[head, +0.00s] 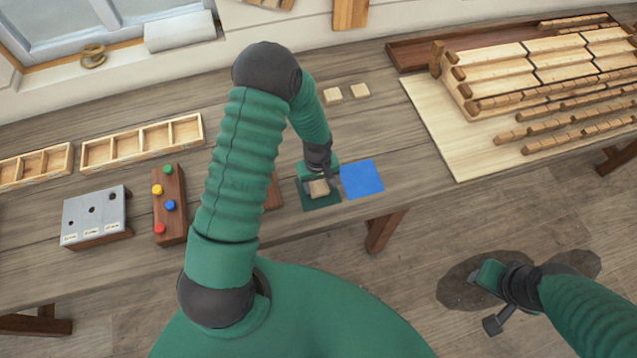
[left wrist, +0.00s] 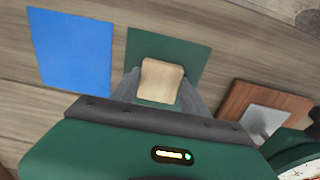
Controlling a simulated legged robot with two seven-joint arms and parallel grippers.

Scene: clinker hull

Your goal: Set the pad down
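The pad, a small pale wooden block (left wrist: 162,80), sits between the two grey fingers of my left gripper (left wrist: 160,88), which touch its sides. In the head view the pad (head: 319,188) is partly hidden by my left gripper (head: 322,180). It is over the dark green square (head: 322,202), which also shows behind it in the left wrist view (left wrist: 190,50). I cannot tell whether the pad touches the square. My right gripper (head: 488,278) is over the floor, off the bench; its fingers do not show clearly.
A blue square (head: 362,179) lies right beside the green one. A board with coloured knobs (head: 169,205), a grey block with holes (head: 96,216) and divided trays (head: 142,142) are left. A wooden hull model (head: 540,75) is right.

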